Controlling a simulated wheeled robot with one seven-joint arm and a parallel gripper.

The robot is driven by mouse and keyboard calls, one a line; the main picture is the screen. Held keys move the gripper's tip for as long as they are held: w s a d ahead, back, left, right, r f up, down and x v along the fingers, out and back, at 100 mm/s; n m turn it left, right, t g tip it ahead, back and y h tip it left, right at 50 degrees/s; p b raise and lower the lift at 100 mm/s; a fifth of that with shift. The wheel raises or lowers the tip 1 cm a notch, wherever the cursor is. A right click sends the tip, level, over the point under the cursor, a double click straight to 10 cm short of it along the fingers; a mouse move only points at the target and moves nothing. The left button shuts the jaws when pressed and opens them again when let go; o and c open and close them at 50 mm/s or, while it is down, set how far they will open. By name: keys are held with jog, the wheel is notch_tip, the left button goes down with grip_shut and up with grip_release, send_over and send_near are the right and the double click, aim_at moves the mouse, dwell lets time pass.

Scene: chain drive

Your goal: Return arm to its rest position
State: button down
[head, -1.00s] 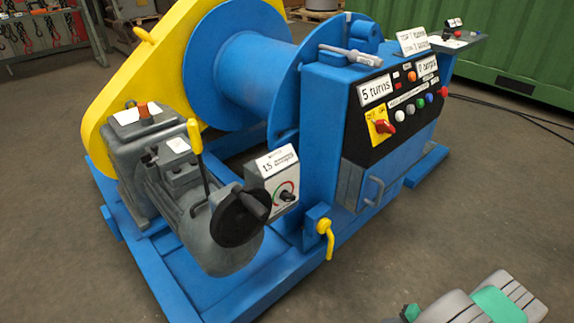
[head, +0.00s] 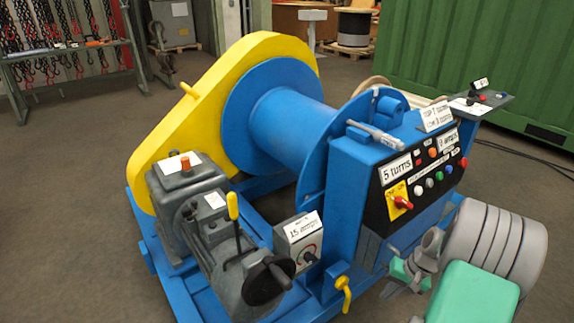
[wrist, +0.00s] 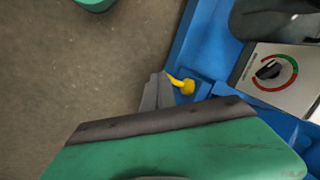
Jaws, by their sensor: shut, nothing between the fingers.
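My gripper (wrist: 157,92) shows in the wrist view with its grey fingers together and nothing between them. Its green and dark grey body fills the bottom of that view. The fingertips appear close to a yellow lever (wrist: 183,85) on the blue winch frame; I cannot tell whether they touch it. In the head view the same yellow lever (head: 343,291) sits at the frame's front corner. My grey and green arm links stand at the lower right, in front of the control cabinet's right side. The fingertips cannot be made out clearly there.
The blue winch drum (head: 285,127) and yellow guard (head: 225,105) stand in the middle. The control cabinet (head: 362,170) carries a "5 turns" label and a red-handled switch. A dial box (head: 300,243) and grey motor (head: 228,262) sit at the front. Open floor (head: 60,220) lies left.

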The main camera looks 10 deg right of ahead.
jog(key=a+r+n+h+p, duration=0.15)
jog(key=a+r+p, duration=0.55)
jog(key=r, duration=0.8)
jog(key=a+r+n+h+p, duration=0.15)
jog(key=a+r+p, duration=0.5)
jog(key=r, duration=0.85)
jog(key=s+a+r+n+p, duration=0.1)
jog(key=s+a+r+p, duration=0.2)
jog(key=s+a+r, duration=0.1)
jog(key=s+a+r+n+t+p, duration=0.1)
jog(key=s+a+r+n+p, duration=0.1)
jog(key=a+r, duration=0.4)
notch_tip(320, 180, up, 3)
jog(key=shift+s+a+p, duration=0.4)
jog(key=shift+s+p, duration=0.45)
jog(key=shift+s, duration=0.15)
jog(key=c, duration=2.2)
grip_release()
